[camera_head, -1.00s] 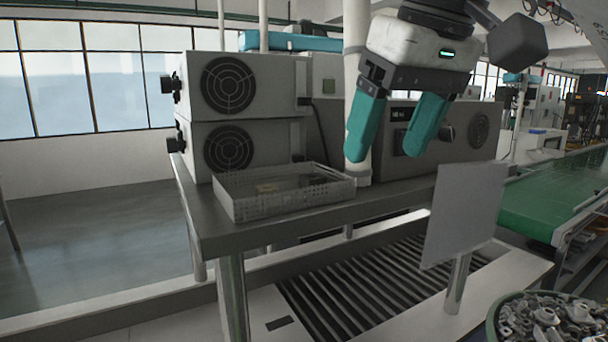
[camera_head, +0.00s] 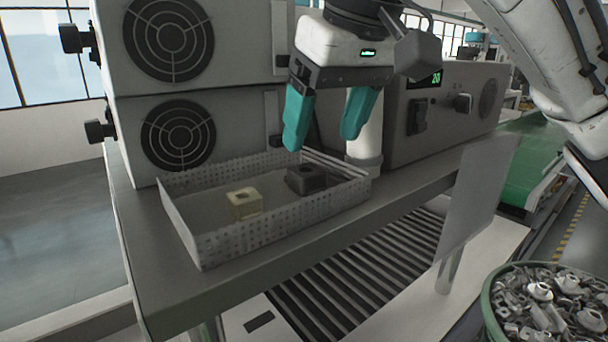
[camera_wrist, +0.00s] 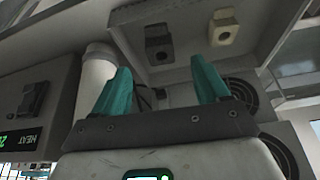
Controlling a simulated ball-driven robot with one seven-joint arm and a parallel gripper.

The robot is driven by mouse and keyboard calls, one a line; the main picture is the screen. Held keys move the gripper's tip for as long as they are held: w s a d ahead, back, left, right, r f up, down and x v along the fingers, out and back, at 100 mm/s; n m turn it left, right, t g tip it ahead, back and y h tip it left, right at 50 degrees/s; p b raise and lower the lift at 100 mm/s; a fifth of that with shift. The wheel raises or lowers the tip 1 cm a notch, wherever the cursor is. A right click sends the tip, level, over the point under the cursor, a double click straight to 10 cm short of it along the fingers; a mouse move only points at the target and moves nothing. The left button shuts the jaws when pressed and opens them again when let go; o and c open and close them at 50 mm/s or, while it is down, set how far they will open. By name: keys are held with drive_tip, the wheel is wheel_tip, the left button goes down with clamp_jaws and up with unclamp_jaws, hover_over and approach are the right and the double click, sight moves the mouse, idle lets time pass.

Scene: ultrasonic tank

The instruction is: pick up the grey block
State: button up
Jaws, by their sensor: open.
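The grey block (camera_head: 306,179) is dark, with a hole in its top, and sits in the right part of a white perforated basket (camera_head: 229,243). A cream block (camera_head: 243,202) sits to its left in the same basket. My gripper (camera_head: 322,145) has teal fingers, open and empty, above the back right part of the basket and apart from the grey block. In the wrist view the grey block (camera_wrist: 158,45) lies beyond and between the fingers of my gripper (camera_wrist: 157,72), and the cream block (camera_wrist: 223,28) is to its right.
The basket stands on a grey metal table (camera_head: 165,290). Machine boxes with round fans (camera_head: 178,134) stand close behind it. A white post (camera_head: 364,140) and a control box (camera_head: 440,112) are at right. A flat grey panel (camera_head: 478,195) and a bin of metal parts (camera_head: 548,310) are nearer.

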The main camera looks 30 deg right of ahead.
sight(309, 170)
drive_tip(key=shift+p+x, duration=0.9)
drive_tip(key=shift+x, duration=2.3)
drive_tip(key=shift+w, duration=0.1)
drive_tip(key=shift+c, duration=0.4)
drive_tip(key=c, duration=1.2)
drive_tip(key=shift+o, duration=0.2)
drive_tip(key=shift+r+b, duration=0.35)
drive_tip(key=shift+r, duration=0.15)
drive_tip(key=s+a+r+b, duration=0.4)
drive_tip(key=s+a+r, duration=0.3)
drive_tip(key=s+r, duration=0.4)
drive_tip(key=shift+s+a+r, duration=0.2)
drive_tip(key=shift+s+r, duration=0.15)
drive_tip(key=shift+r, duration=0.05)
